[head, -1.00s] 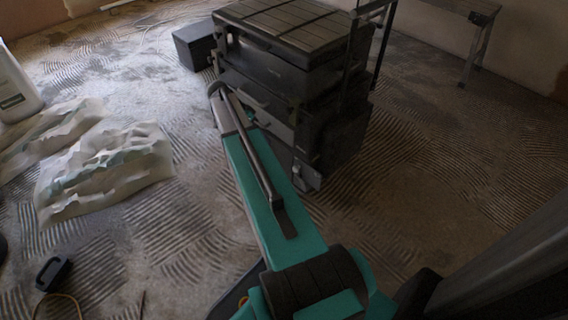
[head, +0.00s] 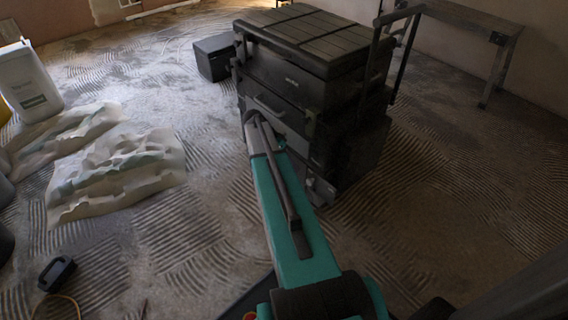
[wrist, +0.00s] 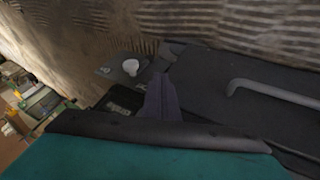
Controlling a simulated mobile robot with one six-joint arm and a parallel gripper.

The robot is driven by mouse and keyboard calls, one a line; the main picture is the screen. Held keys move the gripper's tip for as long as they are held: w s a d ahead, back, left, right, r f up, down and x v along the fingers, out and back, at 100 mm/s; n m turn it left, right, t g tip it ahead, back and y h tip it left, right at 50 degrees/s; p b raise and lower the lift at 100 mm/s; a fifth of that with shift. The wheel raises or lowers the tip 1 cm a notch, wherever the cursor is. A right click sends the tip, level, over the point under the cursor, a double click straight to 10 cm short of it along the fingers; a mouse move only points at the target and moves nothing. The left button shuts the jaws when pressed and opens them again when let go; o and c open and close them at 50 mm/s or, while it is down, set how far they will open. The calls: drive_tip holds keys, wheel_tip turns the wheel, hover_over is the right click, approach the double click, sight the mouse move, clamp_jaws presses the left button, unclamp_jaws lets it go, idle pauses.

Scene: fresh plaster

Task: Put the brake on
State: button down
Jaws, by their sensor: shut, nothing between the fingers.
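A dark tool trolley (head: 318,28) with stacked drawers and a slatted top stands ahead in the head view. Its lower front corner has a small grey fitting (head: 320,188); I cannot tell whether this is a castor or a brake. In the wrist view, my gripper (wrist: 161,84) is shut and empty, beside the trolley's dark body. A grey bar handle (wrist: 275,93) is at its right. A small white round part (wrist: 131,67) lies just left of the fingertips, apart from them in the picture. In the head view my gripper is hidden or too dark to make out.
A black box (head: 213,56) stands left of the trolley. Crumpled sheets (head: 120,170), a white canister (head: 30,85) and a dark handled object (head: 57,273) are on the left floor. A bench (head: 470,15) stands back right. Ridged floor right of the trolley is clear.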

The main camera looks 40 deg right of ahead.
drive_tip(key=shift+s+f+b, duration=0.2)
drive_tip(key=shift+s+b, duration=0.25)
drive_tip(key=shift+s, duration=0.6)
drive_tip(key=shift+s+f+b, duration=0.2)
drive_tip(key=shift+s+b, duration=0.2)
drive_tip(key=shift+s, duration=0.65)
drive_tip(key=shift+a+r, duration=0.1)
drive_tip(key=shift+a, duration=0.05)
